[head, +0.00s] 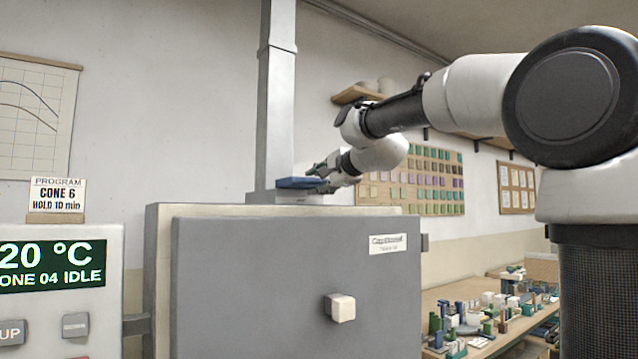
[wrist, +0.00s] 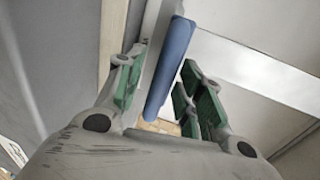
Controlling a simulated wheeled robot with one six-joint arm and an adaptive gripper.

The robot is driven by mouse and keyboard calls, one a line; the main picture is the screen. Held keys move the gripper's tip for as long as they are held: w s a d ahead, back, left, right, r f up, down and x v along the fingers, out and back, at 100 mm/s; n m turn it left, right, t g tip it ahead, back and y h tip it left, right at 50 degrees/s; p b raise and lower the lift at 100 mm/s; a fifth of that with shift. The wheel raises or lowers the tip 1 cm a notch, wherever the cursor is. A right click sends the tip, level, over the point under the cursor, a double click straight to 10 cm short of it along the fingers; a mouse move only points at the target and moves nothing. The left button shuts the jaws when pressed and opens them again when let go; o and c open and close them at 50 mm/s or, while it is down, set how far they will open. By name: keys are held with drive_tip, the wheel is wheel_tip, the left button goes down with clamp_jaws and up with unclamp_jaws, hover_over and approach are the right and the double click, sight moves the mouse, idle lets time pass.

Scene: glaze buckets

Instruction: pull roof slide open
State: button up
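The roof slide shows as a blue bar (head: 302,183) at the foot of the grey flue (head: 277,110), on top of the grey kiln. My gripper (head: 322,178) is at the bar's right end in the head view, level with it. In the wrist view my gripper (wrist: 161,62) is open, and the blue bar (wrist: 171,65) lies between its green-padded fingers. A gap shows between the bar and the right finger. Whether either finger touches the bar, I cannot tell. The rest of the slide is hidden.
The kiln door (head: 270,290) with a pale knob (head: 341,308) is shut. A control panel (head: 60,290) reading 20 °C and IDLE stands left. A cluttered table (head: 440,300) is at the lower right. A wall shelf (head: 358,95) is behind my arm.

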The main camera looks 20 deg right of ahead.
drive_tip(key=v, duration=1.1)
drive_tip(key=shift+s, duration=0.4)
drive_tip(key=shift+d+r, duration=0.1)
drive_tip(key=shift+d, duration=0.05)
drive_tip(key=s+d+f+n+g+h, duration=0.1)
drive_tip(key=s+f+n+g, duration=0.3)
drive_tip(key=f, duration=0.6)
drive_tip(key=s+d+f+n+g+h, duration=0.15)
drive_tip(key=s+f+n, duration=0.3)
drive_tip(key=f, duration=0.45)
drive_tip(key=s+d+f+n+g+h, duration=0.1)
drive_tip(key=s+d+f+n+g, duration=0.1)
drive_tip(key=s+f, duration=0.7)
drive_tip(key=s+d+f+n+g+h, duration=0.1)
drive_tip(key=s+d+f+n+g, duration=0.2)
drive_tip(key=s+f, duration=0.6)
drive_tip(key=shift+s+d+f+n, duration=0.3)
drive_tip(key=shift+s+d+n, duration=0.2)
drive_tip(key=shift+d, duration=0.6)
